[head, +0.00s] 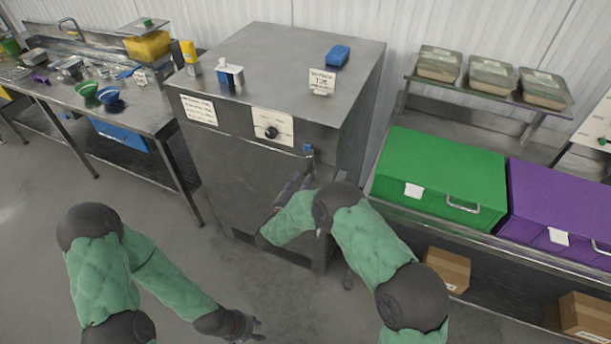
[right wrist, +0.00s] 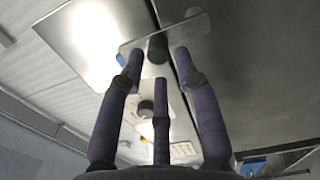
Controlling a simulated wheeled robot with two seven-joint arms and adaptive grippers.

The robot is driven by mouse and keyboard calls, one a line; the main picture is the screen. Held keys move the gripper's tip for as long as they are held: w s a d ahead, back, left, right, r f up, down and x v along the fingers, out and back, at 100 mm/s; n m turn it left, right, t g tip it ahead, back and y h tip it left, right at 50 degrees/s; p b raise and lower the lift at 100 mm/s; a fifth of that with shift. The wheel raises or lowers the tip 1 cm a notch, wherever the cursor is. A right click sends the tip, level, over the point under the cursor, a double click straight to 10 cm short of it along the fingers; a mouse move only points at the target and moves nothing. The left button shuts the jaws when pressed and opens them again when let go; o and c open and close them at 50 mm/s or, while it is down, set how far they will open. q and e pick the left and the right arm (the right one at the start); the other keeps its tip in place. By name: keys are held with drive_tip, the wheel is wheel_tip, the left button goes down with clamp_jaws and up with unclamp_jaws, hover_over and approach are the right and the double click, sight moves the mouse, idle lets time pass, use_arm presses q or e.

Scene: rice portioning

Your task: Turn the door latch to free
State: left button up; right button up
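The door latch (head: 309,152) is a small upright piece with a blue top, near the right edge of the grey steel cabinet's (head: 215,150) front. My right gripper (head: 292,188) is in front of the cabinet door, just below and left of the latch; my forearm partly hides it. In the right wrist view its fingers are spread with nothing clearly held. A pale plate with a dark round stub (right wrist: 158,48) shows beyond the fingertips; I cannot tell whether it is the latch or whether a finger touches it. My left gripper (head: 242,325) hangs low over the floor, its fingers unclear.
A black dial (head: 271,132) is above the door, left of the latch. A green box (head: 440,170) and a purple box (head: 560,205) stand on the right bench. A steel table (head: 150,118) with bowls is at left. The floor in front is open.

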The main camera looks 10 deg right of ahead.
drive_tip(key=v, duration=0.8)
drive_tip(key=shift+s, duration=0.15)
drive_tip(key=shift+a+f, duration=0.1)
drive_tip(key=shift+a, duration=0.05)
drive_tip(key=s+d+f+m+g+y+b, duration=0.1)
drive_tip(key=s+f+m+g+y+b, duration=0.15)
drive_tip(key=f, duration=0.55)
drive_tip(key=s+d+f+m+g+y+b, duration=0.1)
drive_tip(key=s+f+m+y, duration=0.1)
drive_tip(key=f+y, duration=0.35)
drive_tip(key=s+d+f+m+g+y+b, duration=0.1)
drive_tip(key=s+f+m+g+b, duration=0.15)
drive_tip(key=f, duration=0.75)
drive_tip(key=s+f+m+g+y+b, duration=0.2)
drive_tip(key=s+f+m+g, duration=0.2)
drive_tip(key=s, duration=0.7)
drive_tip(key=s+f+m+g+y+b, duration=0.2)
drive_tip(key=s+f+m+g+y, duration=0.1)
drive_tip(key=s, duration=0.9)
drive_tip(key=shift+f+m+g, duration=0.55)
drive_tip(key=shift+m+g, duration=0.25)
drive_tip(key=shift+m, duration=0.2)
